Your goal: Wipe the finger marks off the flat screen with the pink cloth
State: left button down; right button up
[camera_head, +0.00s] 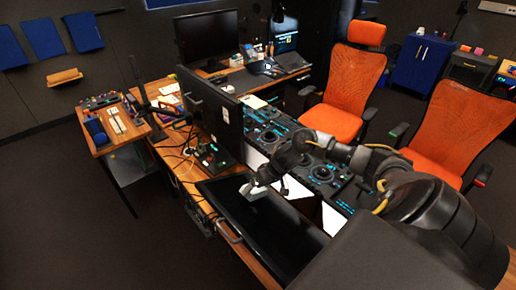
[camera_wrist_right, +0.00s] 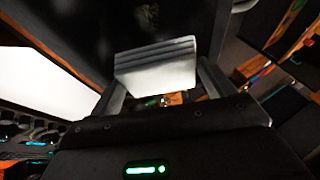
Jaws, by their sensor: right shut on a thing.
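The flat screen (camera_head: 277,238) lies face up on the wooden desk, black and glossy. In the right wrist view its dark surface (camera_wrist_right: 75,25) fills the top. My right gripper (camera_head: 252,190) is over the far part of the screen, shut on a pale grey-white, folded-looking piece (camera_wrist_right: 155,68), which I take for the cloth; no pink shows on it. In the head view the piece (camera_head: 254,194) is small and close above or on the screen; I cannot tell if it touches. Finger marks cannot be made out clearly. My left gripper is not in view.
An upright monitor (camera_head: 212,106) stands beyond the screen. A control panel with trackballs and blue lights (camera_head: 322,174) runs along its right side. A small black box with cables (camera_head: 212,158) sits near the screen's far end. Orange chairs (camera_head: 345,80) stand at the right.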

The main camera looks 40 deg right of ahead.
aim_at(255, 212)
jog(key=shift+a+f+b, duration=0.2)
jog(key=shift+f+b, duration=0.1)
jog(key=shift+f, duration=0.75)
jog(key=shift+a+f+b, duration=0.2)
jog(key=shift+f+b, duration=0.1)
jog(key=shift+f, duration=0.75)
jog(key=shift+a+f, duration=0.25)
jog(key=shift+f, duration=0.25)
jog(key=shift+a+f, duration=0.2)
jog(key=shift+f, duration=0.3)
jog(key=shift+s+r, duration=0.15)
jog(key=shift+s, duration=0.2)
jog(key=shift+s+p, duration=1.15)
jog(key=shift+s, duration=0.45)
jog(key=shift+f, duration=0.2)
